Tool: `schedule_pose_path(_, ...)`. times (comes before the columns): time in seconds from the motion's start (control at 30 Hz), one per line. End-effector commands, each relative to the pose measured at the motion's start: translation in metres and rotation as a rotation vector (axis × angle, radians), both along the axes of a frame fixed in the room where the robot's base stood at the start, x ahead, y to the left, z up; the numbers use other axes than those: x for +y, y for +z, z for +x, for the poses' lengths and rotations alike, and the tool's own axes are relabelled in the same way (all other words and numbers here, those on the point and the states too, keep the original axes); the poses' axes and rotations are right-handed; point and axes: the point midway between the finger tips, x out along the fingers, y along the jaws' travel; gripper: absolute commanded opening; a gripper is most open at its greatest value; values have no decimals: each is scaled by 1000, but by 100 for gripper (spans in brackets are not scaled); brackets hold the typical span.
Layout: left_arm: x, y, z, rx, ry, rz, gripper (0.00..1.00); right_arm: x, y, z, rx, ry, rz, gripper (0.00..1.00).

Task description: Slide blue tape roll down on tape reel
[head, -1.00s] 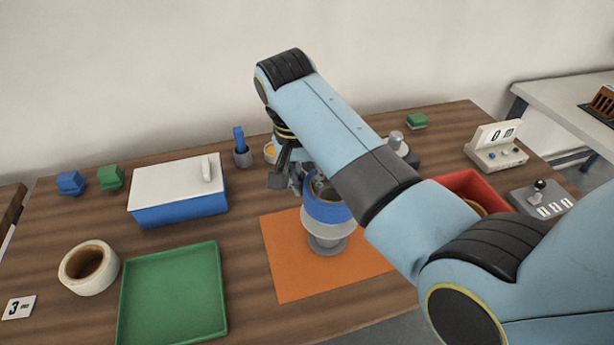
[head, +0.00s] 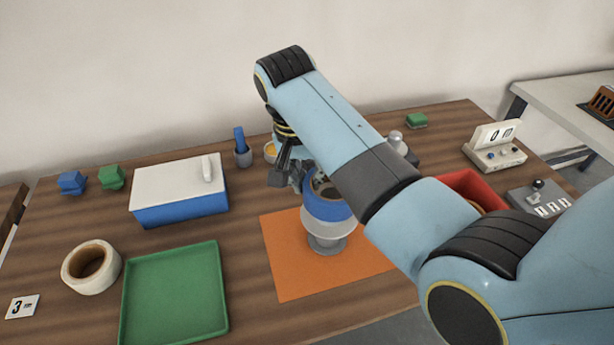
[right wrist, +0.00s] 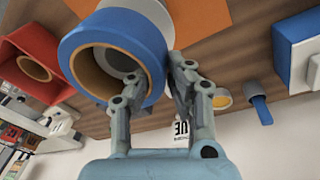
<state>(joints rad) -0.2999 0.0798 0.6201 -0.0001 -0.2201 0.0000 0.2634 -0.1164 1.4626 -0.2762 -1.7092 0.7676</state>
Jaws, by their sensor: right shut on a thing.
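The blue tape roll (head: 326,209) sits level at the top of the grey tape reel (head: 327,244), above its wide flange. The right wrist view shows the blue roll (right wrist: 152,46) with its brown core and grey reel parts inside the opening; how far down it sits is hard to tell. My right gripper (head: 297,178) is at the roll's far left side. In the right wrist view the gripper (right wrist: 155,80) is shut on the roll's wall, one finger at the opening and one outside. My left gripper is out of view.
The reel stands on an orange mat (head: 283,270). A green tray (head: 223,290), a cream tape roll (head: 108,275) and a blue box with a white lid (head: 180,208) are to the left. A red bin (head: 480,187) is right, partly behind my arm.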

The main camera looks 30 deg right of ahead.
Motion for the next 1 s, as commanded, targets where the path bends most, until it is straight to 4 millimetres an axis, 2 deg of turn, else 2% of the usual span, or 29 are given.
schedule_pose_path(0.5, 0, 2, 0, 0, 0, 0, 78, 0, 18, 1, -2, -1, -1, 0)
schedule_pose_path(0.77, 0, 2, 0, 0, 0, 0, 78, 0, 19, 1, -2, 0, -1, 0)
schedule_pose_path(0.8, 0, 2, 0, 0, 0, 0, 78, 0, 19, 1, -2, 0, -1, 20)
schedule_pose_path(1.0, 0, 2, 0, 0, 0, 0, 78, 0, 19, 1, -2, 0, -1, 43)
